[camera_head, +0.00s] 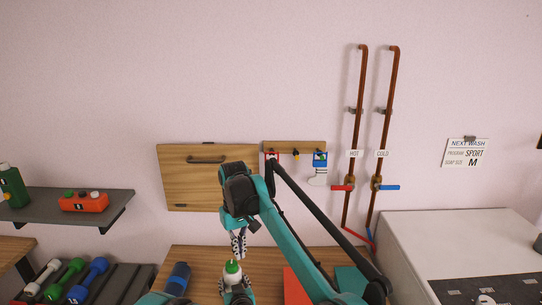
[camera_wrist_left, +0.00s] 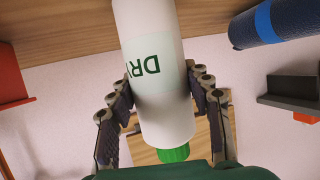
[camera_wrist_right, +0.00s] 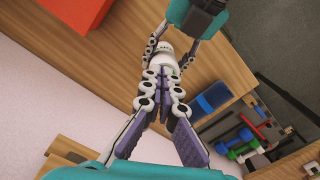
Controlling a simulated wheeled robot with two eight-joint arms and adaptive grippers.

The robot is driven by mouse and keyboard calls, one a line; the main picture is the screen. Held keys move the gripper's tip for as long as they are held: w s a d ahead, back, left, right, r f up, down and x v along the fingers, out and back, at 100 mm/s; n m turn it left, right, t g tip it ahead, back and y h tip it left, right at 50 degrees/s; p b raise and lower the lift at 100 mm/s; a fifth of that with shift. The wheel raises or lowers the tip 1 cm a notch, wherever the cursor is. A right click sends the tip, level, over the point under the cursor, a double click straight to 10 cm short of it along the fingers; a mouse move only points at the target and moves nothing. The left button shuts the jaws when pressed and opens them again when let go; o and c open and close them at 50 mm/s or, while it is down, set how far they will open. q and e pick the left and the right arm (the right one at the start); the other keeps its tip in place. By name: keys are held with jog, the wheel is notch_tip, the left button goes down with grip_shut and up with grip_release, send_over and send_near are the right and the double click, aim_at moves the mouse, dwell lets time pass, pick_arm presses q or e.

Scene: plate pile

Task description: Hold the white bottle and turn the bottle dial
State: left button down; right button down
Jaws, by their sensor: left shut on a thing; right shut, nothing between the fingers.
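The white bottle (camera_head: 231,281) with its green cap (camera_head: 232,267) is upright above the wooden table. My left gripper (camera_wrist_left: 160,92) has its fingers on both sides of the bottle's body, and the green lettering on the label faces the left wrist camera (camera_wrist_left: 148,68). The green cap shows below the body there (camera_wrist_left: 173,154). My right gripper (camera_head: 238,245) points down above the cap, its fingers together and empty. In the right wrist view the right fingertips (camera_wrist_right: 164,74) hide the cap, and part of the white bottle (camera_wrist_right: 163,47) shows beyond them. Contact with the cap cannot be told.
A rack of dumbbells (camera_head: 92,278) and a shelf (camera_head: 70,205) are at the left. An orange-red item (camera_head: 296,288) lies right of the bottle. A white machine (camera_head: 440,235) stands at the right.

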aim_at(234, 266)
jog(key=shift+s+a+f, duration=0.15)
jog(key=shift+a+f, duration=0.3)
jog(key=shift+f, duration=0.55)
jog(key=shift+s+a+f, duration=0.2)
jog(key=shift+a+f, duration=0.3)
jog(key=shift+f, duration=0.55)
jog(key=shift+s+a+f, duration=0.15)
jog(key=shift+a+f, duration=0.3)
jog(key=shift+f, duration=0.55)
jog(key=shift+w+d, duration=0.25)
jog(key=shift+d, duration=0.2)
jog(key=shift+w+d, duration=0.4)
jog(key=shift+d, duration=0.15)
jog(key=shift+d, duration=0.15)
